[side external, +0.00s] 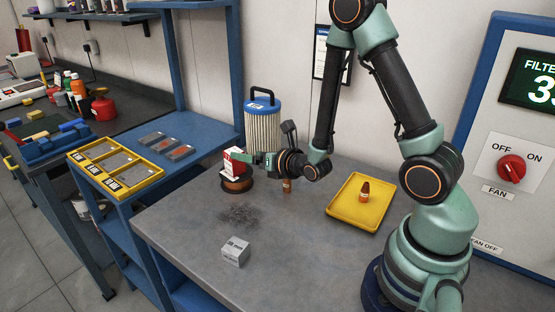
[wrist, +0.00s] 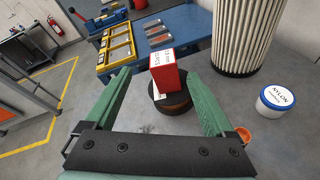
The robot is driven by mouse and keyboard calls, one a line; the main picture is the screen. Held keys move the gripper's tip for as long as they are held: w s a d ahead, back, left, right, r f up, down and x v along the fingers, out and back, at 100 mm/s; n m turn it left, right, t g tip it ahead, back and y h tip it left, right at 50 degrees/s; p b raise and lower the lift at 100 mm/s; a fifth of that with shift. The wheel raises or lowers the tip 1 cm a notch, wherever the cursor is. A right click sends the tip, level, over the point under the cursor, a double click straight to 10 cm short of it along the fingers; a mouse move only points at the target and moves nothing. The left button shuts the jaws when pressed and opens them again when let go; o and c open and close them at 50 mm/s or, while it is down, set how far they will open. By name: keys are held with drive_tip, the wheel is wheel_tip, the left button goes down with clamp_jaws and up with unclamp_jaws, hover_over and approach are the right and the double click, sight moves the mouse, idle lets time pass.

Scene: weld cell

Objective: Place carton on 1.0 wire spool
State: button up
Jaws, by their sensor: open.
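The red and white carton (side external: 235,160) stands upright on top of the wire spool (side external: 237,185), which has a dark flange and copper-coloured wire. In the wrist view the carton (wrist: 166,72) appears to rest on the spool (wrist: 172,103), between my two green fingers. My gripper (wrist: 160,76) is open, with a gap visible on each side of the carton. In the side view my gripper (side external: 248,159) reaches in from the right at carton height. The spool's size marking cannot be read.
A pleated filter (side external: 262,118) with a blue top stands behind the spool. A yellow tray (side external: 340,208) holding a small red-brown item lies to the right. A grey block (side external: 236,251) sits near the front. A white tub marked NYLON (wrist: 277,101) stands at right in the wrist view.

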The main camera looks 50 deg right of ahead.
drive_tip(key=s+a+r+m+g+y, duration=0.15)
drive_tip(key=r+m, duration=0.25)
drive_tip(key=m, duration=0.4)
drive_tip(key=s+a+r+m+g, duration=0.1)
drive_tip(key=a+r+m+g, duration=0.2)
drive_tip(key=r+m, duration=0.35)
drive_tip(key=s+a+r+m+g, duration=0.1)
drive_tip(key=s+r+m+g, duration=0.1)
drive_tip(key=s+m, duration=0.4)
drive_tip(key=s+a+r+m+g, duration=0.1)
drive_tip(key=s+m+g, duration=0.1)
drive_tip(key=s+m, duration=0.5)
drive_tip(key=shift+s+a+r+m+y, duration=0.2)
drive_tip(key=shift+a+r+m+y, duration=0.15)
drive_tip(key=shift+m, duration=0.9)
